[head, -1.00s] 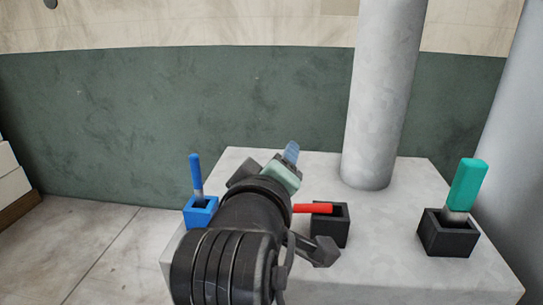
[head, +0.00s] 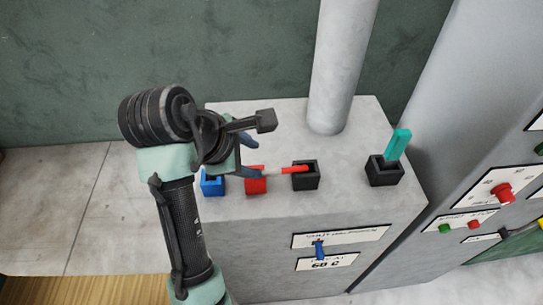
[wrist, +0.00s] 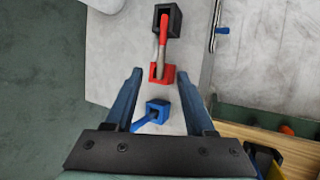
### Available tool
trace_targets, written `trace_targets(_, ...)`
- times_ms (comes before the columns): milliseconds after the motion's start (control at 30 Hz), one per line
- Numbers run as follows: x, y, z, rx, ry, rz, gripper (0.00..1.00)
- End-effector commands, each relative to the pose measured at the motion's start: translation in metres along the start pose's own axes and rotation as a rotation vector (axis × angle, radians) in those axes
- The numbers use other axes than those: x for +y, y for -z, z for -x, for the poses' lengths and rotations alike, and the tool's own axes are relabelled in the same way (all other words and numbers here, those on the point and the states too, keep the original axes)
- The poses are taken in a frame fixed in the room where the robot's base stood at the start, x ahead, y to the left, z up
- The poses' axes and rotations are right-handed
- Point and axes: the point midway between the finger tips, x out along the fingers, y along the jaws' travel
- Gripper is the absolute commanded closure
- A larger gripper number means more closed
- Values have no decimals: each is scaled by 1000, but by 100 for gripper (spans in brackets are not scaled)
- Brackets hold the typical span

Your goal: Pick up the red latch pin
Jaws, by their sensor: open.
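The red latch pin has a red handle (head: 295,170) and a grey shaft. In the wrist view its handle (wrist: 164,27) reaches to the black socket (wrist: 175,16), and its shaft runs back to the red socket (wrist: 158,75). I cannot tell how steeply it tilts. The red socket (head: 257,186) stands between the blue one and the black one (head: 306,180). My gripper (head: 250,156) is open and empty above the red socket. In the wrist view the red socket and lower shaft show between my fingertips (wrist: 160,78); the handle lies beyond them.
A blue socket (head: 212,187) with a blue pin (wrist: 141,124) stands left of the red one. A teal-handled pin (head: 399,145) stands in a black socket (head: 385,175) at right. A thick grey column (head: 340,65) rises behind. The press front has a blue switch (head: 319,250).

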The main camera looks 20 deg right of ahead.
Motion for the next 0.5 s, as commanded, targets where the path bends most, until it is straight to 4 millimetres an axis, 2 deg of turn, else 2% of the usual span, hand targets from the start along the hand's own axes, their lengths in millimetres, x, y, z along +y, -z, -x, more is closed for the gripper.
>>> trace_targets(67,-1,-1,-6,-3,10,7,45)
trace_targets(333,-2,-1,-55,-3,10,7,45)
trace_targets(500,-1,0,-74,-1,6,4,45)
